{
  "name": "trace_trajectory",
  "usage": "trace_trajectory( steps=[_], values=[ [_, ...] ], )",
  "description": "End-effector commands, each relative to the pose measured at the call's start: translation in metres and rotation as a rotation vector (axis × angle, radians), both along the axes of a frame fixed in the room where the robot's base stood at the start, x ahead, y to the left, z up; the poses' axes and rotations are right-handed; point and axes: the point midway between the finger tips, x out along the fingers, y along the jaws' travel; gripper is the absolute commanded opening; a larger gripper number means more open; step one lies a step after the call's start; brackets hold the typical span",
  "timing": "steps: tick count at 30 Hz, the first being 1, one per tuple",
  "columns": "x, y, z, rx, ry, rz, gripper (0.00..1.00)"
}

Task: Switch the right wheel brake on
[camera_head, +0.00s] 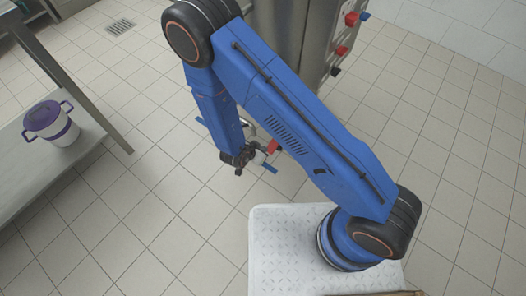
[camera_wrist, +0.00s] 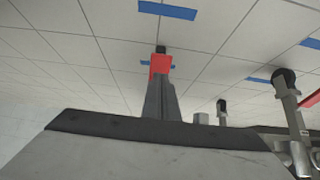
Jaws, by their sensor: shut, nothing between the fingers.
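My gripper (camera_head: 236,162) shows in the head view as a small dark shape at the end of my blue arm. It is low, left of a red tab (camera_head: 273,147), and shut with nothing in it. The tab looks like a brake pedal by a wheel; whether the gripper touches it I cannot tell. In the wrist view a red tab (camera_wrist: 160,66) sits at the top middle, above a dark grey upright shape. A black wheel on a grey fork (camera_wrist: 285,85) stands at the right, with another red piece (camera_wrist: 311,98) beside it. My arm hides part of the wheel area.
A steel machine (camera_head: 318,45) stands behind my arm, with several red and blue parts (camera_head: 341,51) along its right side. A shelf (camera_head: 30,170) with a white and purple pot (camera_head: 60,138) is at the left. Tiled floor (camera_head: 150,220) between is clear.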

Motion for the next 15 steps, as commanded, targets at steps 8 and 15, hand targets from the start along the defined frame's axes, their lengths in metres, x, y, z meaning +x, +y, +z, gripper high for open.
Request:
trace_trajectory(
  steps=[8, 15],
  values=[
    [-0.025, 0.022, 0.033, 0.003, -0.002, 0.002, 0.00],
    [-0.040, 0.032, 0.051, 0.001, 0.000, 0.001, 0.00]
  ],
)
